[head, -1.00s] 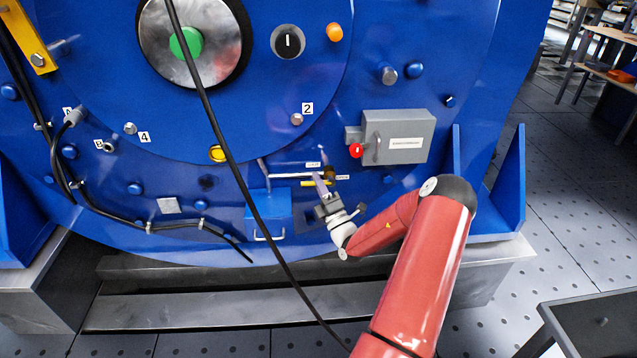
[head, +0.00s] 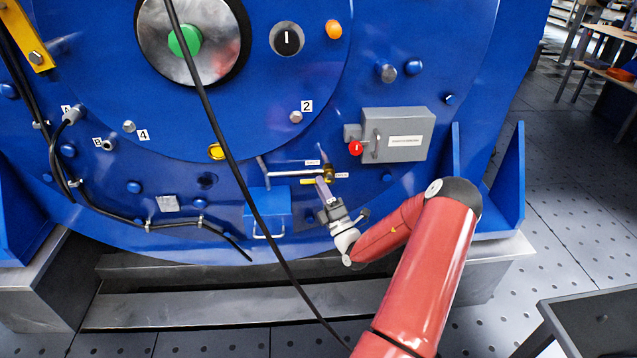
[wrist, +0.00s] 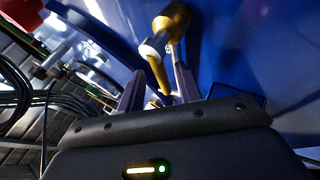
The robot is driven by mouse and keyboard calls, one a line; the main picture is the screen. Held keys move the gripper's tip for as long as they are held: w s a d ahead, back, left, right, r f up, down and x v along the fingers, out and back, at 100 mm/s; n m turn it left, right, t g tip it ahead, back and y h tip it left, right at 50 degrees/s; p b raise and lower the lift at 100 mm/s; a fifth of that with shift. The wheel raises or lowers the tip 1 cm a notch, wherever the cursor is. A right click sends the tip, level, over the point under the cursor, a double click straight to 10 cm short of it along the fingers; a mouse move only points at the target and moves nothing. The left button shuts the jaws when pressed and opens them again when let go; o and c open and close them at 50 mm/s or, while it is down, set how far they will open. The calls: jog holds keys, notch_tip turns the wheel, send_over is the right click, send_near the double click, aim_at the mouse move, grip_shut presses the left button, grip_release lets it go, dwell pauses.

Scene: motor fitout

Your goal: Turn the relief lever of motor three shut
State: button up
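The relief lever (head: 308,182) is a short yellow bar on a brass valve (head: 329,173), low on the blue motor face, below a pale horizontal pipe. In the head view it points left, roughly level, partly behind my fingers. My gripper (head: 321,184) is right at the lever, reaching up from the lower right. In the wrist view the yellow lever (wrist: 158,72) hangs from the brass valve (wrist: 174,20) and shows between the two fingers of my gripper (wrist: 160,78). The fingers are apart, with gaps beside the lever. Small labels beside the valve are too small to read.
A grey box (head: 398,135) with a red knob (head: 355,148) is above right of the valve. A blue box (head: 267,210) with a handle sticks out at lower left. A black cable (head: 240,180) hangs across the front.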

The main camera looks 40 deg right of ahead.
jog(key=v, duration=0.5)
jog(key=shift+s+f, duration=0.15)
